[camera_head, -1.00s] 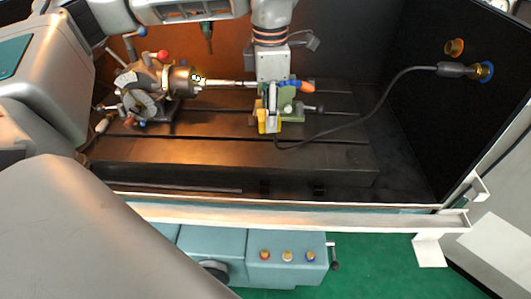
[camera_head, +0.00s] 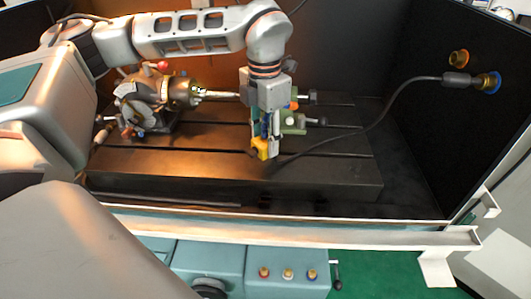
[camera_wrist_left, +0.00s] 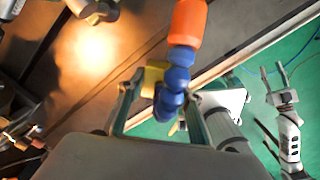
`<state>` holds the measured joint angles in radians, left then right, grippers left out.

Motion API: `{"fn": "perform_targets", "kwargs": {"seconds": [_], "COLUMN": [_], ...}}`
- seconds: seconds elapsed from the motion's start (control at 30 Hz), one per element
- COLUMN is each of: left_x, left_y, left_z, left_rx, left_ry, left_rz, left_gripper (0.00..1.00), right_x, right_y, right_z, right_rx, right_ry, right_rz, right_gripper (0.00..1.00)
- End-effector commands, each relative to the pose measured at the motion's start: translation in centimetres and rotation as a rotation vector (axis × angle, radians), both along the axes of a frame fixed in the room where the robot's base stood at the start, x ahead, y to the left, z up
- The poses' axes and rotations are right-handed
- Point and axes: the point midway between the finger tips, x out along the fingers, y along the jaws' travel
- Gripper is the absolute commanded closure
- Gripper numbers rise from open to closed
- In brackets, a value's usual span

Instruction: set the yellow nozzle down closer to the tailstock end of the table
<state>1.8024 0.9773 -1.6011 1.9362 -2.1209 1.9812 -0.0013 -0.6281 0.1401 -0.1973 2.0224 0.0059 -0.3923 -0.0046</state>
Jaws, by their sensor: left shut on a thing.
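The yellow nozzle's block (camera_head: 262,148) hangs from my left gripper (camera_head: 264,138) in the head view, over the table's front part, in front of the tailstock. I cannot tell whether it touches the table. In the left wrist view the yellow block (camera_wrist_left: 153,76) sits between the fingers of my left gripper (camera_wrist_left: 165,100), with a blue jointed hose (camera_wrist_left: 175,82) and an orange tip (camera_wrist_left: 187,22) rising toward the camera. The green tailstock (camera_head: 292,122) is partly hidden behind my left gripper. My right gripper (camera_wrist_left: 273,69) looks open and empty over the green floor.
The indexing chuck (camera_head: 145,100) stands on the slotted table (camera_head: 210,160) at left. A black hose (camera_head: 370,130) runs from the right wall fitting toward the nozzle. A pale rail (camera_head: 300,230) crosses the front.

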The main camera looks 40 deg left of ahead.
Motion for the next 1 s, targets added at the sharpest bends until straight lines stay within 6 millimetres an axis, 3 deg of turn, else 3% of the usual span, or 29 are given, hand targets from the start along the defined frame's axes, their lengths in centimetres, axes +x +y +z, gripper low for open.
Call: {"fn": "perform_targets", "kwargs": {"seconds": [0.23, 0.67, 0.7, 0.73, 1.0], "left_x": [0.0, 0.0, 0.0, 0.0, 0.0], "left_y": [0.0, 0.0, 0.0, 0.0, 0.0], "left_z": [-3.9, -4.3, -4.3, -4.3, -4.3], "left_rx": [0.000, 0.000, 0.001, 0.001, 0.001], "left_ry": [0.003, 0.000, 0.002, 0.002, 0.002], "left_rz": [0.000, 0.000, 0.000, 0.000, -0.001], "left_gripper": [1.00, 1.00, 0.55, 0.49, 0.49], "right_x": [-0.1, 0.2, 0.2, 0.2, 0.1], "right_y": [-0.1, -0.2, -0.2, -0.2, -0.2], "right_z": [-0.5, -0.3, -0.3, -0.3, -0.5], "right_rx": [-0.006, -0.008, -0.008, -0.008, -0.008], "right_ry": [0.001, -0.004, -0.003, -0.003, 0.000], "right_rz": [0.001, 0.002, 0.001, 0.001, 0.001], "right_gripper": [0.60, 0.60, 0.60, 0.60, 0.60]}}
